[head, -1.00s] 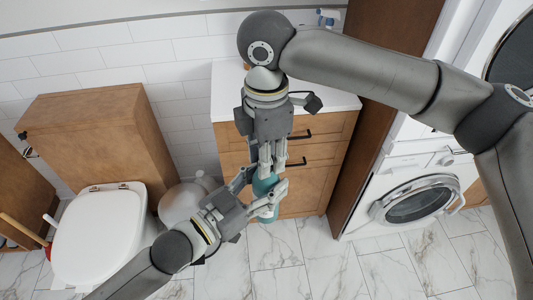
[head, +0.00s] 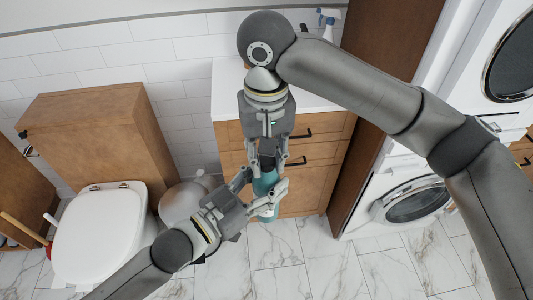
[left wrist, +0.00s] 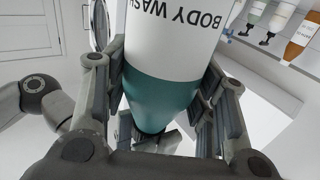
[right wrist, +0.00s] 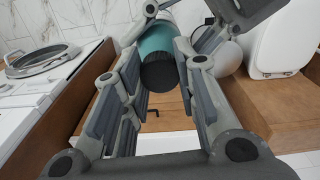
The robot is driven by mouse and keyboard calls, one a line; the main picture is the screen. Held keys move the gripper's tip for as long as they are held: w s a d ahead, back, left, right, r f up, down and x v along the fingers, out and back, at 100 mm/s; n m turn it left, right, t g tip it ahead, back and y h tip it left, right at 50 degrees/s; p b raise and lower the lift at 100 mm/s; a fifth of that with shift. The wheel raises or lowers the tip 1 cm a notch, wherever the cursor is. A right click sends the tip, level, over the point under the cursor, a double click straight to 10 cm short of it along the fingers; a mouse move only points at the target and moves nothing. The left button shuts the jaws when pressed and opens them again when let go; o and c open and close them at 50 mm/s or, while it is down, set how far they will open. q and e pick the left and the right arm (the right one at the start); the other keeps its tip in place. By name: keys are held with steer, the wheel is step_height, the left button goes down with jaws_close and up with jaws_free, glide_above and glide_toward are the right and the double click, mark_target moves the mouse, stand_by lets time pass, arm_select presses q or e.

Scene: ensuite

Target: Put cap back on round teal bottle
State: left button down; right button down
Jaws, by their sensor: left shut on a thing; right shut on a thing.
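The round teal and white bottle (head: 264,184), marked BODY WASH in the left wrist view (left wrist: 165,95), is held off the floor by my left gripper (head: 262,193). Its teal end points up toward my right gripper (head: 268,160). A dark round cap (right wrist: 162,76) sits between my right gripper's fingers, at the bottle's teal end; it shows in the head view (head: 267,162). My right gripper comes from above and is shut on the cap. The cap appears in line with and against the bottle; I cannot tell how firmly it is seated.
A wooden cabinet (head: 310,190) with a white top (head: 320,100) stands right behind the grippers. A toilet (head: 103,230) is at the left, a rounded white bin (head: 183,203) near my left wrist, and a washing machine (head: 405,205) at the right. The tiled floor (head: 300,255) in front is clear.

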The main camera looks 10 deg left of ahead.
steer(key=c, duration=1.1)
jaws_free()
steer(key=shift+o, duration=0.2)
step_height(320, 180, up, 12)
steer(key=shift+w, duration=0.1)
